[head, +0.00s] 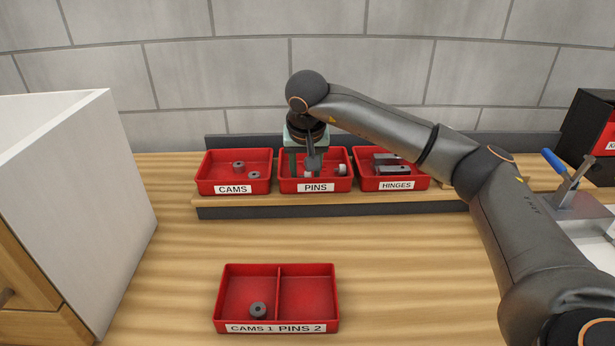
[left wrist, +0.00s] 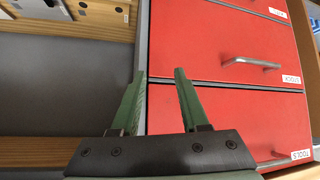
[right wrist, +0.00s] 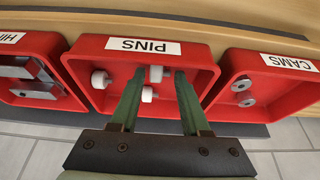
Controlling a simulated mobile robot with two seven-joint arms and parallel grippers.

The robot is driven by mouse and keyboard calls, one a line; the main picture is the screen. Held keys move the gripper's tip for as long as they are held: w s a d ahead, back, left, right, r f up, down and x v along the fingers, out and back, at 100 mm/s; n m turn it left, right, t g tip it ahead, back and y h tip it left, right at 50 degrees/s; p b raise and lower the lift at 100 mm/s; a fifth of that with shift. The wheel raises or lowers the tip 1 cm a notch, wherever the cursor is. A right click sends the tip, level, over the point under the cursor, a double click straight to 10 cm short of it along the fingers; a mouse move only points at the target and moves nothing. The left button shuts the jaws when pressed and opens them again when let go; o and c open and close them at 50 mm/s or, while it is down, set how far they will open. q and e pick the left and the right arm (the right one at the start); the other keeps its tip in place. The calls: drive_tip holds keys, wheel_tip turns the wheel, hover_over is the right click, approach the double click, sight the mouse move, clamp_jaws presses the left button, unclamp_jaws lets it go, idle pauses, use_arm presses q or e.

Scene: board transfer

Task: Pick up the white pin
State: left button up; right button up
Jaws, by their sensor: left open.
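White pins lie in the red PINS bin (head: 287,186), the middle of three bins on the shelf. In the right wrist view one white pin (right wrist: 156,73) is between the fingertips, another white pin (right wrist: 148,94) is between the fingers closer to the palm, and a third white pin (right wrist: 101,79) lies outside them to the left. My right gripper (right wrist: 160,72) is open and points down into the bin; it also shows in the head view (head: 302,170), where it hides part of the bin. My left gripper (left wrist: 160,72) is open and empty, in front of red drawers.
The CAMS bin (head: 205,184) and HINGES bin (head: 364,183) stand close on either side. A two-compartment red tray (head: 278,268) on the table holds a grey cam (head: 258,310) in its left compartment; its right one is empty. A white box-like cabinet (head: 110,200) stands left.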

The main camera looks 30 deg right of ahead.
clamp_jaws()
drive_tip(key=shift+r, duration=0.1)
idle(0.3)
